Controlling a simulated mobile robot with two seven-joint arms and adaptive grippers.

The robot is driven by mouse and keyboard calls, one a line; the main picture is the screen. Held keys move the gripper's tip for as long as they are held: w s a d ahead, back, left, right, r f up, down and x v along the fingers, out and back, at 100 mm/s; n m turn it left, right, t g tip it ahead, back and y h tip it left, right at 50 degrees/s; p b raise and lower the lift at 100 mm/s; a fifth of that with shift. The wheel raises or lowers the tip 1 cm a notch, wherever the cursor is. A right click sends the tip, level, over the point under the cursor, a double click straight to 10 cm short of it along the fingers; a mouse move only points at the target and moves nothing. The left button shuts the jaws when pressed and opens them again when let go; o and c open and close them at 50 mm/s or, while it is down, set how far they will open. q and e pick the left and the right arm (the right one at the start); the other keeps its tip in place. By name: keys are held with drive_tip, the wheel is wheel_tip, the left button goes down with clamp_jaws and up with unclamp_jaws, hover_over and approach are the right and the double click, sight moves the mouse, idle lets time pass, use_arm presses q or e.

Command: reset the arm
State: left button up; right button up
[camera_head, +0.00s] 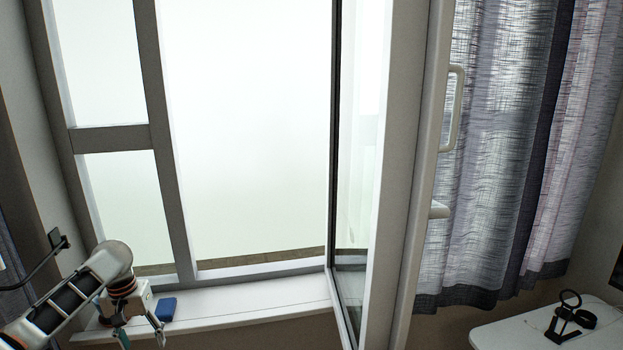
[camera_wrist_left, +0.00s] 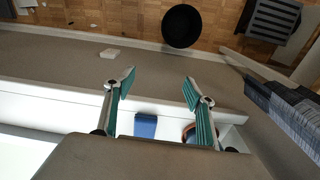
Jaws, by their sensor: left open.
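My left arm comes in from the lower left in the head view. Its left gripper (camera_head: 142,338) hangs pointing down beside the white window sill (camera_head: 240,304). In the left wrist view the two teal-lined fingers of the left gripper (camera_wrist_left: 158,84) are spread wide apart, with nothing between the tips. A small blue block (camera_head: 166,308) lies on the sill just right of the gripper's wrist; it also shows in the left wrist view (camera_wrist_left: 145,126), between the finger bases and not touched. My right gripper is in neither view.
An open window sash (camera_head: 405,180) juts into the room right of the sill. Grey curtains (camera_head: 510,130) hang behind it. A white desk (camera_head: 490,333) with a black item stands lower right. The left wrist view shows a black round object (camera_wrist_left: 181,26) on the wooden floor.

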use_arm(q)
drive_tip(key=s+d+f+m+t+h, duration=0.1)
drive_tip(key=s+d+f, duration=0.3)
drive_tip(key=d+f, duration=0.25)
drive_tip(key=s+d+f+m+t, duration=0.1)
drive_tip(key=s+d+f+t, duration=0.15)
drive_tip(key=d+f, duration=0.45)
drive_tip(key=s+d+f+m+h, duration=0.1)
drive_tip(key=s+d+f+m, duration=0.1)
drive_tip(key=s+d+f, duration=0.35)
drive_tip(key=s+d+m+t, duration=0.2)
drive_tip(key=s+t, duration=0.4)
drive_tip(key=s, duration=1)
drive_tip(key=shift+d+r, duration=0.45)
drive_tip(key=shift+o, duration=0.5)
drive_tip(key=shift+t, duration=0.25)
